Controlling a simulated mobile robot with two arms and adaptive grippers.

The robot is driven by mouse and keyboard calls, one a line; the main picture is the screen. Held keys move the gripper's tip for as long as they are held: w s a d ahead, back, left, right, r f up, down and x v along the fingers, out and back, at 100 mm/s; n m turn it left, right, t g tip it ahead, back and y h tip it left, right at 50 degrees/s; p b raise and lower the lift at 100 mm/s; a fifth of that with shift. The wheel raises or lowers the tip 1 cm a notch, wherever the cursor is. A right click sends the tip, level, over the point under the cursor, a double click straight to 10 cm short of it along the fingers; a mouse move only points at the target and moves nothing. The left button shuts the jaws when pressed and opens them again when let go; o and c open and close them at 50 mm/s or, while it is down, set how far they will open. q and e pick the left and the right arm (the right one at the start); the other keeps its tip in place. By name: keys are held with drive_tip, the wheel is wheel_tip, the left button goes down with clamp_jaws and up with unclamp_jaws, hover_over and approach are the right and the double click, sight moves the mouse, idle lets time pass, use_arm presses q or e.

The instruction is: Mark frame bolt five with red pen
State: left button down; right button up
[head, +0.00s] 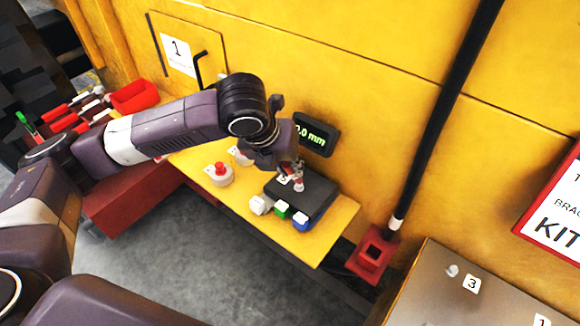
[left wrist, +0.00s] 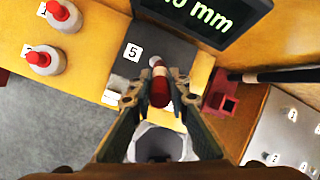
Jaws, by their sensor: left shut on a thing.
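My left gripper (head: 297,172) is over the dark block on the yellow shelf. In the left wrist view its two fingers (left wrist: 158,97) are shut on a red pen (left wrist: 159,88), a short red cylinder. The pen points at the dark block (left wrist: 172,48), beside the white label 5 (left wrist: 132,52). A small pale round bit shows at the pen's far end; I cannot tell whether it is the tip or bolt five, nor whether they touch. The block also shows in the head view (head: 318,193). My right gripper is not in view.
A display reading in mm (head: 316,134) stands behind the block. White, green (head: 282,210) and blue (head: 301,221) pieces sit at its front edge. Red-topped white pots (head: 221,175) stand left. A red socket (head: 370,260) with a black pole is right. A red bin (head: 134,97) is far left.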

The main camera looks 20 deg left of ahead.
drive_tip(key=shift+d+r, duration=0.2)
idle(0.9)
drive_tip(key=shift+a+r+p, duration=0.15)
drive_tip(key=shift+p, duration=0.25)
idle(0.9)
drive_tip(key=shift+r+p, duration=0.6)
idle(1.1)
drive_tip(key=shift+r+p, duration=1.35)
idle(2.6)
